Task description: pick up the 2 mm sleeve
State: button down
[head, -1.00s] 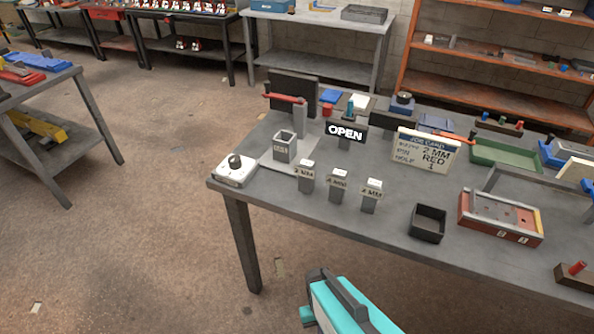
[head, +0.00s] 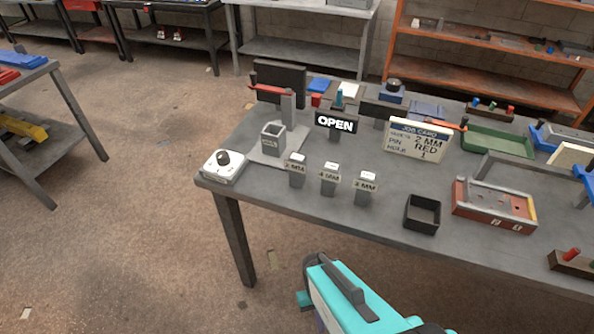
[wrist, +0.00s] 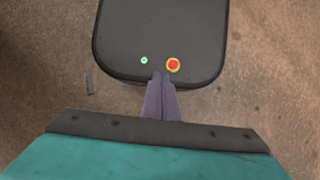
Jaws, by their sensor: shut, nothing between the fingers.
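Three small grey posts with white tops and small labels stand in a row near the front edge of the bench. The left post (head: 297,172) has a label that seems to read 2 MM. The middle post (head: 329,180) and right post (head: 364,190) have labels too small to read surely. A job card (head: 418,141) behind them reads 2 MM, RED, 1. My gripper (wrist: 160,80) is shut and empty in the wrist view, away from the bench. In the head view only my teal arm shows at the bottom, and the fingertips are not visible.
An OPEN sign (head: 335,124) stands behind. A black tray (head: 422,213) and red fixture (head: 494,206) are right. Floor before the bench is clear.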

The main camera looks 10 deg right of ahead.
jog(key=c, duration=2.5)
grip_release()
jog(key=o, duration=0.7)
jog(key=shift+o, duration=0.2)
